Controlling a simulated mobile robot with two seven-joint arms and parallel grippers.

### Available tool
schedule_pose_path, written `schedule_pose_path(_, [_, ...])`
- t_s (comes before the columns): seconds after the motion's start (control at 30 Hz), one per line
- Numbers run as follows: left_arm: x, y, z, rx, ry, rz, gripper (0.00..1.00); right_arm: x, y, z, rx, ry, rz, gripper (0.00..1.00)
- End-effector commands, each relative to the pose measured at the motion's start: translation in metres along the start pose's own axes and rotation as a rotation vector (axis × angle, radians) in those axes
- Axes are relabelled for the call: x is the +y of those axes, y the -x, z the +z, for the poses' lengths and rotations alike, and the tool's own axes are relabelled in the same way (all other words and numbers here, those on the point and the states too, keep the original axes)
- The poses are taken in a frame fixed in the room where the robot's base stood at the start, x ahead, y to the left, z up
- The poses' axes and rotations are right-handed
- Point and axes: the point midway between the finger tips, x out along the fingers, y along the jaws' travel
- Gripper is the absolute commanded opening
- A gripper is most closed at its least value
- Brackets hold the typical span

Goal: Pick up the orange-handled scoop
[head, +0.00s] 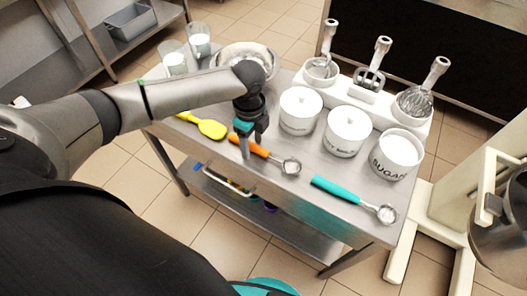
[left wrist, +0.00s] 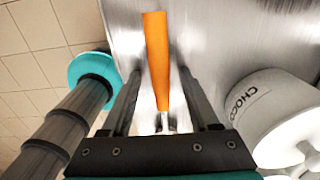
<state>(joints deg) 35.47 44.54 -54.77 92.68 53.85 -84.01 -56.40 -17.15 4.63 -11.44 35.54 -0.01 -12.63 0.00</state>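The orange-handled scoop (head: 265,153) lies on the steel cart top, its round metal bowl towards the right and its handle towards the left. My left gripper (head: 252,147) is over the handle, pointing down, and partly hides it in the head view. In the left wrist view, the orange handle (left wrist: 157,60) runs between the two fingers of the left gripper (left wrist: 160,85), with a gap on each side. The left gripper is open and holds nothing. My right gripper is not in view.
White lidded canisters (head: 346,133) stand close behind; one also shows in the left wrist view (left wrist: 275,115). A metal bowl (head: 268,56) and glasses (head: 199,42) stand farther back.

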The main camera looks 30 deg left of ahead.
Motion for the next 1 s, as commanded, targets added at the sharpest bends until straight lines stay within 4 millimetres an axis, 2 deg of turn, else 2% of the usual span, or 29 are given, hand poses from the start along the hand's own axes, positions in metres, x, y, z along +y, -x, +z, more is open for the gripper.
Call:
schedule_pose_path(0.07, [-0.0001, 0.0004, 0.0000, 0.000, 0.000, 0.000, 0.51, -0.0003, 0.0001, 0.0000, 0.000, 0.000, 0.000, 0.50])
schedule_pose_path(0.5, [-0.0002, 0.0007, 0.0002, 0.000, 0.001, 0.000, 0.02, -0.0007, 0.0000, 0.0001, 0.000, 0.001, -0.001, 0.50])
schedule_pose_path(1.0, [-0.0005, 0.0015, 0.0002, 0.000, 0.001, -0.001, 0.00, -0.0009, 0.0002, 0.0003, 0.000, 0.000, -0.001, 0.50])
